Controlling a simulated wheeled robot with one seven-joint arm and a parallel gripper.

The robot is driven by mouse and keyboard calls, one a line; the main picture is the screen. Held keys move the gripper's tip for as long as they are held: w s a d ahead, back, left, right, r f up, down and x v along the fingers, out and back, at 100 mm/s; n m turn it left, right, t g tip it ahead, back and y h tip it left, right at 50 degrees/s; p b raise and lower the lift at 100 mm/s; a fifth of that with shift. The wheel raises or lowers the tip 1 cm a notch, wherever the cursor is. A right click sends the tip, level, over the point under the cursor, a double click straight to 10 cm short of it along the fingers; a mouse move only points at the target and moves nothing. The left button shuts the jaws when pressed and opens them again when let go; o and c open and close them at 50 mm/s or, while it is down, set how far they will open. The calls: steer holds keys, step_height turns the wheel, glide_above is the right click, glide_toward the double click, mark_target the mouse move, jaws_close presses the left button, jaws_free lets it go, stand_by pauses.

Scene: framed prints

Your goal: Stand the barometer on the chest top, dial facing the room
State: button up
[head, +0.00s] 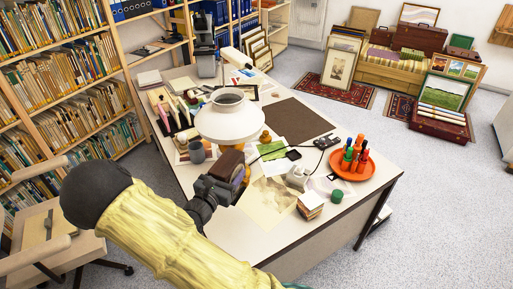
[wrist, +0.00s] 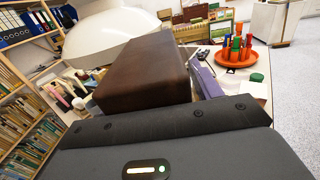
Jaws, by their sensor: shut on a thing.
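My gripper (head: 217,187) is dark and reaches over the near side of the white desk. It is shut on a brown box-shaped thing, apparently the barometer (head: 231,166), held above the desk. In the wrist view the barometer (wrist: 145,78) shows a smooth dark brown face, and no dial is visible from either camera. The fingertips are hidden in the wrist view. A low light-wood chest (head: 388,76) stands at the back right, with cases and prints on and around it; I cannot tell if this is the task's chest.
A white lamp shade (head: 228,124) is close behind the held thing. The desk (head: 270,235) carries papers, a mug (head: 197,152) and an orange tray (head: 352,166) of bottles. Bookshelves (head: 65,90) line the left, with a chair (head: 45,235) below. Floor (head: 440,210) is clear at right.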

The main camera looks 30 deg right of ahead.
mark_target(218, 171)
steer(key=n+t+y+p, duration=0.1)
steer(key=a+n+t+y+p, duration=0.1)
steer(key=p, duration=0.1)
steer(key=w+r+n+t+y+p, duration=0.1)
steer(key=shift+a+r+t+y+p, duration=0.1)
steer(key=shift+a+t+y+p, duration=0.2)
steer(key=shift+a+p, duration=0.1)
steer(key=n+y+p, duration=0.1)
steer(key=a+n+t+y+p, duration=0.1)
steer(key=shift+f+p, duration=0.25)
steer(key=shift+p, duration=0.05)
steer(key=shift+s+a+f+n+t+y+p, duration=0.1)
steer(key=shift+a+f+n+t+y+p, duration=0.2)
steer(key=shift+y+p, duration=0.35)
steer(key=shift+a+f+n+t+y+p, duration=0.1)
steer(key=shift+n+t+y+p, duration=0.3)
steer(key=shift+y+p, duration=0.2)
steer(key=n+y+p, duration=0.1)
steer(key=p, duration=0.1)
steer(key=s+a+f+n+y+p, duration=0.1)
steer(key=y+p, duration=0.1)
steer(key=shift+s+f+t+y+p, duration=0.25)
steer(key=shift+s+f+t+p, duration=0.05)
steer(key=shift+t+p, duration=0.1)
steer(key=s+f+n+y+p, duration=0.2)
steer(key=p, duration=0.1)
steer(key=shift+s+y, duration=0.2)
steer(key=shift+y, duration=0.1)
steer(key=shift+a+f, duration=0.1)
steer(key=shift+s, duration=0.15)
